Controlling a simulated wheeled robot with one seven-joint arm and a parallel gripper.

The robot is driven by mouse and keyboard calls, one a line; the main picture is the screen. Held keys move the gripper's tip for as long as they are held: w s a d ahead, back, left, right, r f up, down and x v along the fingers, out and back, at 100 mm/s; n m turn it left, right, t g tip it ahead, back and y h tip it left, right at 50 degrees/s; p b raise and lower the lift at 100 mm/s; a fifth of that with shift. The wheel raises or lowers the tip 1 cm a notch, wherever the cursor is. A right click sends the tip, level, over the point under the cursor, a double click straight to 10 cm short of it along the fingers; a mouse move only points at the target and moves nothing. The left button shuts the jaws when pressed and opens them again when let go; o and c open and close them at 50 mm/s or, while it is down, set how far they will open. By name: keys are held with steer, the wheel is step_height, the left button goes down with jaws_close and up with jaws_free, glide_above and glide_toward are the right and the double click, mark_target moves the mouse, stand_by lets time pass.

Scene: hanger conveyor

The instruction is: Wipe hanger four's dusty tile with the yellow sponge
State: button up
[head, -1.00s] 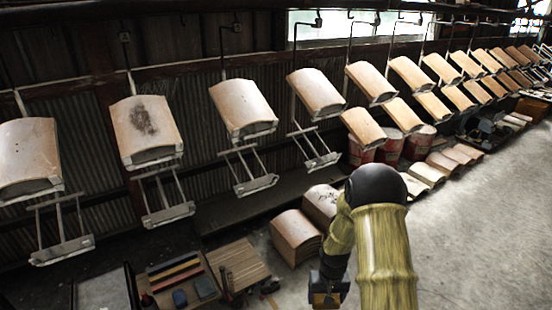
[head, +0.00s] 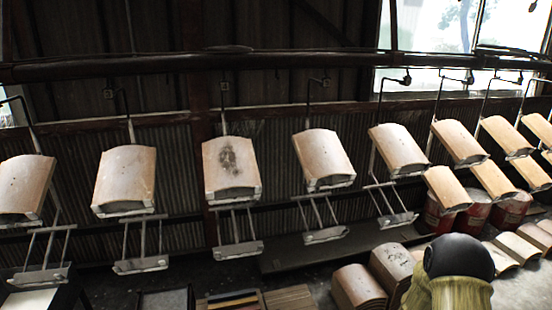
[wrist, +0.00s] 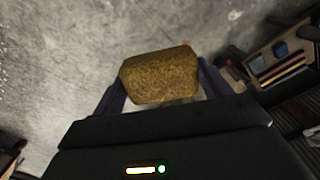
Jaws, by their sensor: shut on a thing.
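The dusty tile (head: 230,180) hangs in the head view left of centre, pale tan with a dark grey smudge on its upper middle. It hangs tilted in a metal hanger above an empty lower bracket. I cannot read a hanger number on it. My gripper (wrist: 160,80) is in the wrist view, with its dark fingers on both sides of the yellow sponge (wrist: 158,70). It is shut on the sponge, which is held above a grey concrete floor.
Other hanging tiles flank it, including a plain one on the left (head: 124,178) and one on the right (head: 323,156). Stacked tiles (head: 358,288) stand below right, near red buckets (head: 474,212). A tool tray (wrist: 262,50) shows at the wrist view's right. Open floor (wrist: 60,60) lies left.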

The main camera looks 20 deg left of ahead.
stand_by(0.4)
steer(key=s+f, duration=0.4)
steer(key=f, duration=1.1)
steer(key=shift+f, duration=0.1)
